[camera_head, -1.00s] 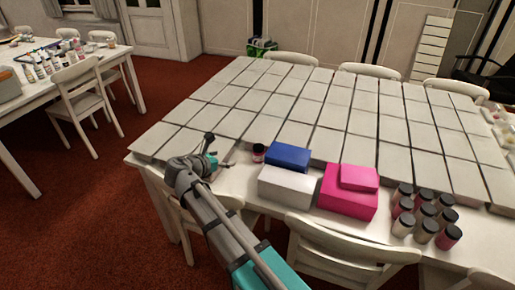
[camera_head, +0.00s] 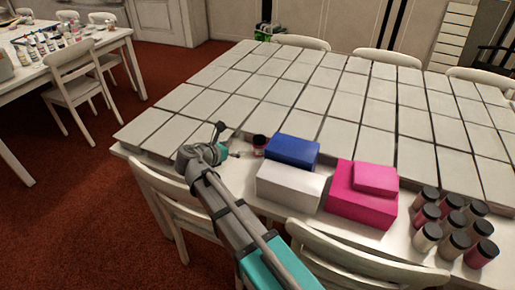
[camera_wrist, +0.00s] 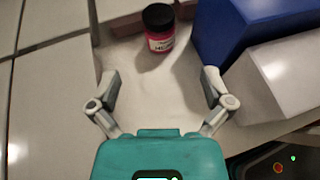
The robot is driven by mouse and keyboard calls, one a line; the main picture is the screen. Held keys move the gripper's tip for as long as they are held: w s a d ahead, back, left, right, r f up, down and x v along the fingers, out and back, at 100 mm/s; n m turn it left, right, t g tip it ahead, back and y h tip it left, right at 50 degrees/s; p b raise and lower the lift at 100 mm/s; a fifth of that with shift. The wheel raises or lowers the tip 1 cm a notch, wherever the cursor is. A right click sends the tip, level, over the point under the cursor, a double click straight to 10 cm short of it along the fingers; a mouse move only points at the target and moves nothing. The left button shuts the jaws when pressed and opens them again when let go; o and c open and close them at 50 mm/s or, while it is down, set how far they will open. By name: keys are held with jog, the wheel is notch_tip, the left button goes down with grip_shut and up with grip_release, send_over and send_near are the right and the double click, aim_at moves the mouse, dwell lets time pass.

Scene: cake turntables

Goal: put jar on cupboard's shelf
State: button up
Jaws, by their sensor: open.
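A small pink jar with a black lid stands upright on the white table, just left of the blue box; it shows in the head view as the jar (camera_head: 260,145) and in the wrist view as the jar (camera_wrist: 159,28). My gripper (camera_head: 234,153) is at the table's near edge, left of the jar. In the wrist view my gripper (camera_wrist: 161,82) is open and empty, with the jar ahead of the gap between its fingers and apart from them. No cupboard or shelf can be clearly made out.
A blue box (camera_head: 292,151), a white box (camera_head: 289,187) and pink boxes (camera_head: 360,195) stand right of the jar. Several dark-lidded jars (camera_head: 453,223) stand at the right. Flat white panels (camera_head: 290,95) cover most of the table. White chairs (camera_head: 350,257) line the near edge.

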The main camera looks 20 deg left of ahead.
aim_at(257, 140)
jog(key=shift+w+f, duration=0.1)
jog(key=shift+f, duration=0.15)
jog(key=b+x, duration=0.3)
jog(key=x, duration=0.4)
jog(key=shift+w+f, duration=0.15)
jog(key=shift+w, duration=0.1)
jog(key=shift+w+d+f, duration=0.1)
jog(key=shift+w+d, duration=0.1)
jog(key=shift+w, duration=0.2)
jog(key=shift+w, duration=0.1)
jog(key=shift+b+x, duration=0.95)
jog(key=shift+x, duration=1.6)
jog(key=shift+r, duration=0.2)
jog(key=shift+c, duration=0.3)
